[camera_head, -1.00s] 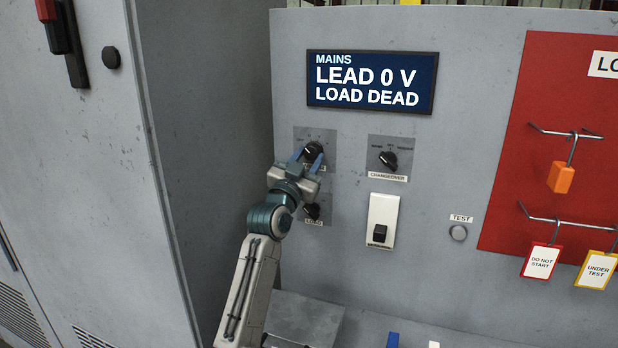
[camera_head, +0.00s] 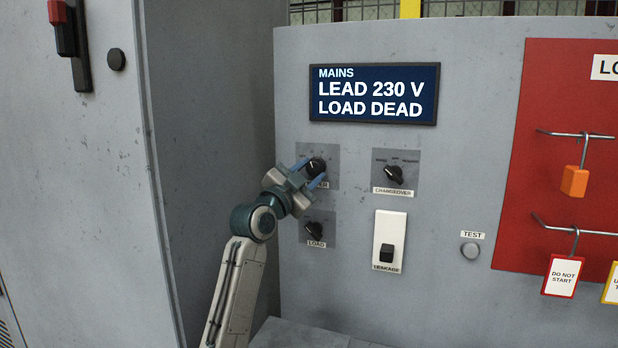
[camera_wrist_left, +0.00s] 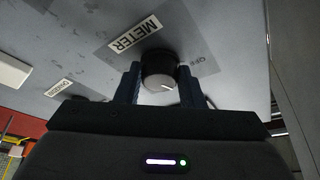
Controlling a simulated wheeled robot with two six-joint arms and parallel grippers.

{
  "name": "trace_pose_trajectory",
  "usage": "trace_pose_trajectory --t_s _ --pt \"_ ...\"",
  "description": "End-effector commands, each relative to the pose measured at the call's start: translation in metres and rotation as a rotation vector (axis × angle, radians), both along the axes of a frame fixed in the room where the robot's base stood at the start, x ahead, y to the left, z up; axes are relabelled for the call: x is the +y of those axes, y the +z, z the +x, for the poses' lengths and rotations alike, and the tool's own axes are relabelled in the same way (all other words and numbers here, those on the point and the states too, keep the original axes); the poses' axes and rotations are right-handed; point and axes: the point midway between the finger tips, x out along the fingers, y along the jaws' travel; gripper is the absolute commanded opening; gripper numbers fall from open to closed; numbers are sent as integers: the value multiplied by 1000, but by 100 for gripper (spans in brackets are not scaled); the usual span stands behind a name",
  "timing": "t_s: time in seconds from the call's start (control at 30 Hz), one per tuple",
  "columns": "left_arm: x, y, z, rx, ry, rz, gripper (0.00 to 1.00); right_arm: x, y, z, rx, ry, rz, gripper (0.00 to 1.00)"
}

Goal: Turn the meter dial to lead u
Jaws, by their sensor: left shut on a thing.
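The black meter dial (camera_head: 316,167) is the upper left knob on the grey panel. My left gripper (camera_head: 309,176) is at it, with its two blue fingers on either side of the knob. In the left wrist view the dial (camera_wrist_left: 159,72) sits between the dark fingers beside the METER label (camera_wrist_left: 135,35), and the gripper is shut on it. A light pointer line shows on the knob; most position marks are too small or hidden to read. The display (camera_head: 374,93) reads MAINS, LEAD 230 V, LOAD DEAD. My right gripper is not in view.
The load knob (camera_head: 315,231) is just below my left gripper. The changeover knob (camera_head: 394,175), leakage switch (camera_head: 387,253) and test button (camera_head: 470,251) are to the right. A red board (camera_head: 560,130) holds hooks with an orange padlock (camera_head: 574,181) and tags (camera_head: 562,276).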

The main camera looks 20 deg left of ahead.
Motion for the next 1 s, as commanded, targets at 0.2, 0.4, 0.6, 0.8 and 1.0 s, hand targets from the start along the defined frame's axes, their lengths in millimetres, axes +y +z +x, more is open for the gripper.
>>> trace_pose_trajectory --t_s 0.2,0.4,0.6,0.8,1.0 --pt "0 -1 0 2 -1 -1 12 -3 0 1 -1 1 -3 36" --pt "0 -1 0 2 -1 -1 57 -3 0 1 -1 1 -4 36" --pt "0 -1 0 1 0 -2 57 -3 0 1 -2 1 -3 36" --pt "4 -7 -12 0 2 1 57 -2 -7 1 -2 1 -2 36" --pt "15 -20 -49 -1 2 2 57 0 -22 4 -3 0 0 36"
